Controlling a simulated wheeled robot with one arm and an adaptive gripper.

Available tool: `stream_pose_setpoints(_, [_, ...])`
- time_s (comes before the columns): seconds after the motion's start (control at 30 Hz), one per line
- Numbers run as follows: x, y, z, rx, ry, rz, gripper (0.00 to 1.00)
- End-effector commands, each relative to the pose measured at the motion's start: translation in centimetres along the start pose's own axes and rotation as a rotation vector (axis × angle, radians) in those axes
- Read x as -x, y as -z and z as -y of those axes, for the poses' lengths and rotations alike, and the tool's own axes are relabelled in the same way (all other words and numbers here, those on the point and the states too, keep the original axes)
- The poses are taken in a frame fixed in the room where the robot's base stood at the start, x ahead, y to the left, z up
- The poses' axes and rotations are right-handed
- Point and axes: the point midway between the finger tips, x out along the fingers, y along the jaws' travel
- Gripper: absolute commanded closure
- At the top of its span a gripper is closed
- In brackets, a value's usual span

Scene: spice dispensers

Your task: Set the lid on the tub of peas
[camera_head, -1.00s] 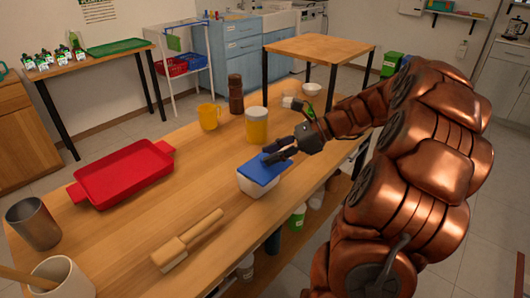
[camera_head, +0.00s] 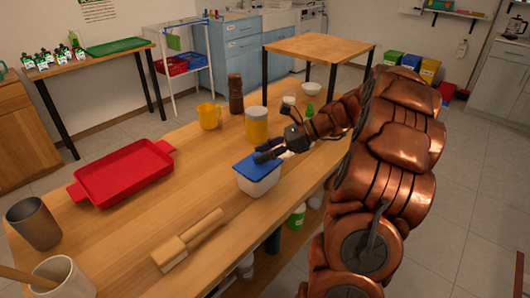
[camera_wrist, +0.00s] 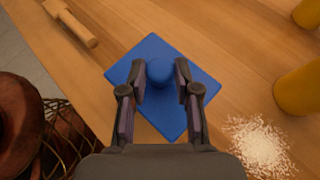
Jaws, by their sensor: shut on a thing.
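The blue square lid (camera_head: 247,166) with a round knob is over the white tub (camera_head: 260,184) near the table's right edge. It looks level and lined up with the tub's rim; whether it is fully seated is hard to tell. My gripper (camera_head: 262,156) is shut on the lid's knob from above. In the wrist view the lid (camera_wrist: 178,62) fills the middle, its knob between the two fingertips of my gripper (camera_wrist: 160,72). The lid hides the tub in that view, and no peas show.
A wooden mallet (camera_head: 185,242) lies in front of the tub. A yellow canister (camera_head: 257,127), yellow mug (camera_head: 209,117) and red tray (camera_head: 125,174) stand farther off on the table. A patch of white grains (camera_wrist: 260,146) lies beside the lid in the wrist view.

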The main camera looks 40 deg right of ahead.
Motion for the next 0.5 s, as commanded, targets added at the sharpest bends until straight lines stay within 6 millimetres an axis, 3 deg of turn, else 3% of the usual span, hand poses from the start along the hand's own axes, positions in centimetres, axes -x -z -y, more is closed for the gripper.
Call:
stream_pose_setpoints(0.47, [-0.34, 0.5, -0.01, 0.001, -0.001, 0.001, 1.0])
stream_pose_setpoints(0.5, [-0.36, 0.56, -0.01, 0.001, -0.001, 0.0, 0.67])
